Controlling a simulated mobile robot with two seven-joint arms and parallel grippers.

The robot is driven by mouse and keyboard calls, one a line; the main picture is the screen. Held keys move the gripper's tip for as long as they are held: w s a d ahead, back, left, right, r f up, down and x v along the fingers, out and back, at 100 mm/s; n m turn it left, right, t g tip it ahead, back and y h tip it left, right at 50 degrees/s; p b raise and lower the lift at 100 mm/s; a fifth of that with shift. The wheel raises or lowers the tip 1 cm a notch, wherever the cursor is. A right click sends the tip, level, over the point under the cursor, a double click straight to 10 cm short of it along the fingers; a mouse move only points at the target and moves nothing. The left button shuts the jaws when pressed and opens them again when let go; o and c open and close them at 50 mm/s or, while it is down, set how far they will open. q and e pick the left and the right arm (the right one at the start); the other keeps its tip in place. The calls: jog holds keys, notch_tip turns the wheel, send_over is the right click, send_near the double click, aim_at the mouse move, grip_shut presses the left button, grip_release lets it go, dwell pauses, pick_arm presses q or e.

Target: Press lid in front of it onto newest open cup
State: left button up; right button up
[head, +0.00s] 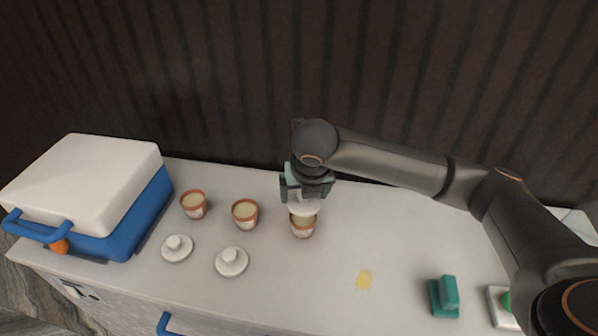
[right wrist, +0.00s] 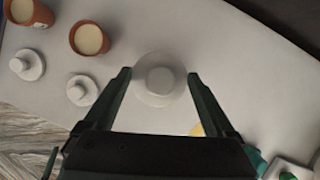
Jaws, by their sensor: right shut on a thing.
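My right gripper (head: 305,192) is shut on a white knobbed lid (head: 304,208), at or just above the rim of the rightmost terracotta cup (head: 302,230). I cannot tell whether the lid is seated. In the right wrist view the lid (right wrist: 159,82) lies between the fingertips and hides the cup below it. Two other terracotta cups with pale filling, the left cup (head: 193,204) and the middle cup (head: 245,213), stand open and upright. A loose lid (head: 177,248) lies in front of the left cup and another lid (head: 231,262) in front of the middle cup. My left gripper is out of view.
A blue cooler with a white lid (head: 85,180) stands at the counter's left end. A yellow patch (head: 364,280) lies on the white counter (head: 300,285). A teal block-like object (head: 445,296) and a white box with a green button (head: 503,305) are at right.

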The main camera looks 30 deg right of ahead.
aim_at(304, 206)
jog(key=shift+w+d+r+n+y, duration=0.3)
jog(key=shift+w+n, duration=0.3)
jog(key=shift+n, duration=0.2)
jog(key=shift+f, duration=3.1)
jog(key=shift+f, duration=0.15)
jog(key=o, duration=1)
jog(key=shift+r, duration=3.55)
jog(key=shift+c, duration=0.5)
grip_shut()
